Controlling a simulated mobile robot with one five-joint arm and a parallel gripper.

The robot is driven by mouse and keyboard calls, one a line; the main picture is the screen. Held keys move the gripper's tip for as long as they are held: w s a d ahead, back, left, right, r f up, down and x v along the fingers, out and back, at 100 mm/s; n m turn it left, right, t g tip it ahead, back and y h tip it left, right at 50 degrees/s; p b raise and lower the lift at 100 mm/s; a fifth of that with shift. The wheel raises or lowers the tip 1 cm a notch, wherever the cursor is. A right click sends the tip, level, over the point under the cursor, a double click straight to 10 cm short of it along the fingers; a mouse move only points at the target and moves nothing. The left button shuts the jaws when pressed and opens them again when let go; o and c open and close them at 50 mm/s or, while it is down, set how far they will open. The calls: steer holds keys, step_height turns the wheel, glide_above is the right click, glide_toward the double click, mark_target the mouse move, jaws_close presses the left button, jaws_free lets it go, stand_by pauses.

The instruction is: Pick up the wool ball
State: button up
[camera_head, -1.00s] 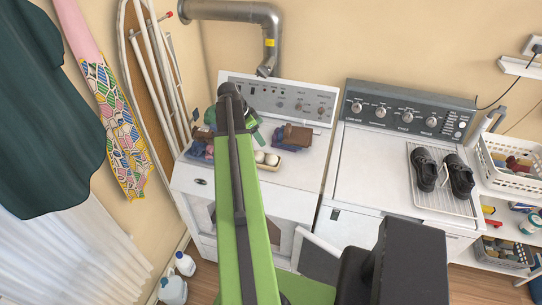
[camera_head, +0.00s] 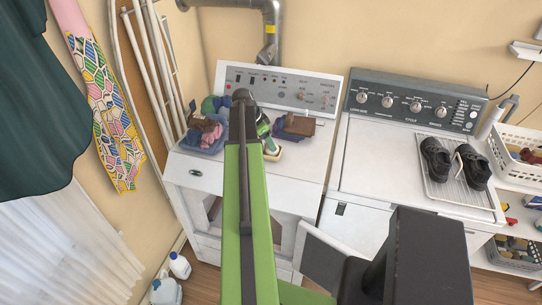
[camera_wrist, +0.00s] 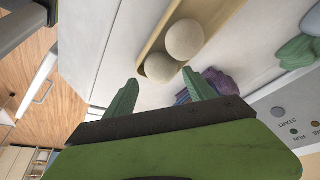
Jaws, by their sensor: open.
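Two cream wool balls lie side by side in a shallow tan tray (camera_wrist: 207,20) in the wrist view: one wool ball (camera_wrist: 185,38) is farther off and the other wool ball (camera_wrist: 161,67) is nearer my gripper. My gripper (camera_wrist: 160,86) is open and empty, its two green fingers apart, with the nearer ball just beyond and between the tips. In the head view my gripper (camera_head: 268,141) is above the washer top, and the tray (camera_head: 276,156) shows only partly beneath it.
The tray rests on the white washer (camera_head: 235,165). A second machine (camera_head: 375,165) with black shoes on a rack stands right.

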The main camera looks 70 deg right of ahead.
steer(key=b+x, duration=0.3)
steer(key=x, duration=0.1)
steer(key=shift+d+f+b, duration=0.15)
steer(key=shift+f+b, duration=0.2)
steer(key=shift+f, duration=0.05)
steer(key=shift+a+r, duration=0.25)
steer(key=shift+r, duration=0.1)
steer(key=shift+f, duration=0.1)
steer(key=shift+c, duration=0.8)
jaws_close()
